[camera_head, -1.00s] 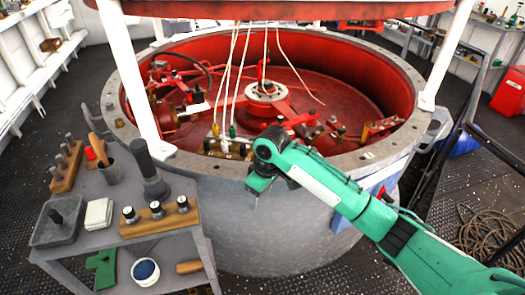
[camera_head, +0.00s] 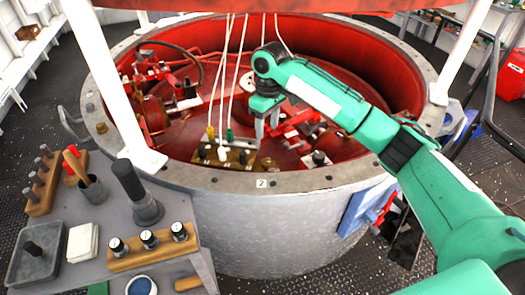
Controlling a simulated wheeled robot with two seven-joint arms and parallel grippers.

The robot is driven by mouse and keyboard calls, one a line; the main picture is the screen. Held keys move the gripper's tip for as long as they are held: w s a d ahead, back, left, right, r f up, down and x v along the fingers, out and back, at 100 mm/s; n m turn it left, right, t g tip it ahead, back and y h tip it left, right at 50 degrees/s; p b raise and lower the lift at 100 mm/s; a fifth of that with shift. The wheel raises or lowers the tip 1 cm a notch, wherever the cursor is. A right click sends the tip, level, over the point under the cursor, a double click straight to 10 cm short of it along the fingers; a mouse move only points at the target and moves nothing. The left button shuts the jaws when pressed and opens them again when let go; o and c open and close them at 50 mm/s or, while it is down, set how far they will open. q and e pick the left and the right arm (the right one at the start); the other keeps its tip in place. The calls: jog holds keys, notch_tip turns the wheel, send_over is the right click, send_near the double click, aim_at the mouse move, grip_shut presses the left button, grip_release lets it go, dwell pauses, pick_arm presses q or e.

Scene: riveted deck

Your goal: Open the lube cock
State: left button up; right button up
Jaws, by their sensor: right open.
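I cannot tell for certain which fitting is the lube cock. Inside the round red well (camera_head: 325,35) stand several small fittings. A brass block (camera_head: 238,158) with yellow, white and green plugs on cords sits near the front wall. A small block with a dark knob (camera_head: 318,158) stands to its right, with red linkage parts (camera_head: 300,132) behind it. My right gripper (camera_head: 266,130) points down over the well, its fingers apart and empty, just above and right of the brass block in the picture. My left gripper is out of view.
The well's grey rim (camera_head: 330,179) and white posts (camera_head: 108,85) stand around the work area. A grey bench (camera_head: 85,272) at the left front holds a knob rack (camera_head: 150,246), a cup of tools (camera_head: 93,190) and a dark-handled tool (camera_head: 135,190). A blue panel (camera_head: 357,212) is on the well's outside.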

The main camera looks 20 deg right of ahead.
aim_at(266, 161)
jog(key=f, duration=0.8)
jog(key=s+f, duration=0.1)
jog(key=f, duration=0.4)
jog(key=shift+a+f+p, duration=0.1)
jog(key=shift+a+p, duration=0.15)
jog(key=shift+p, duration=0.15)
jog(key=c, duration=1)
